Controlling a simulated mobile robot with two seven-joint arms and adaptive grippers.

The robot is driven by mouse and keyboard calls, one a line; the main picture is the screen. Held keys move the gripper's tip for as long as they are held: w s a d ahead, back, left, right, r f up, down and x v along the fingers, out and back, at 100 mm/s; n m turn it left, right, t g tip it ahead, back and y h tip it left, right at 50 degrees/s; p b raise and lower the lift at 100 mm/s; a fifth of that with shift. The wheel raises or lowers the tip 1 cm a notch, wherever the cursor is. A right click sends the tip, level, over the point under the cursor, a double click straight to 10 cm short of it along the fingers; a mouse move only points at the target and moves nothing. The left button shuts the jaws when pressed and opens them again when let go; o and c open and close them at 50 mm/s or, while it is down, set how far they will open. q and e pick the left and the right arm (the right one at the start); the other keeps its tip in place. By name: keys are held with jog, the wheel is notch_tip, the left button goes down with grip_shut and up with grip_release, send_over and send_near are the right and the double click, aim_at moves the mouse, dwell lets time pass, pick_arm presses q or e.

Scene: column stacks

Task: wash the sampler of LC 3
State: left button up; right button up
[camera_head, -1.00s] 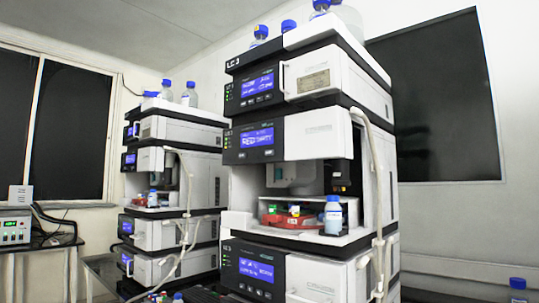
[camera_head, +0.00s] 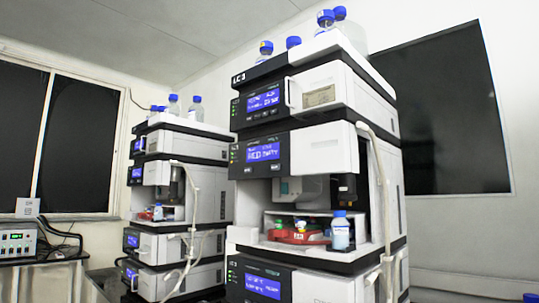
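The LC 3 stack (camera_head: 313,83) stands right of centre, labelled "LC 3" at its top left. Its second module from the top is the sampler (camera_head: 318,149), with a lit blue screen (camera_head: 263,152) whose text seems to include "RED", though it is hard to read. Below it is an open bay with a red tray (camera_head: 290,237) holding small vials with green and yellow tops. A clear bottle with a blue cap (camera_head: 340,232) stands at the bay's right front. Neither of my grippers is in view.
A second similar stack (camera_head: 180,150) stands further back on the left, with its own open bay. Blue-capped bottles (camera_head: 326,20) sit on top of both stacks. A pale tube (camera_head: 385,180) hangs down the LC 3 stack's right side. A small instrument (camera_head: 16,240) stands on a table at far left.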

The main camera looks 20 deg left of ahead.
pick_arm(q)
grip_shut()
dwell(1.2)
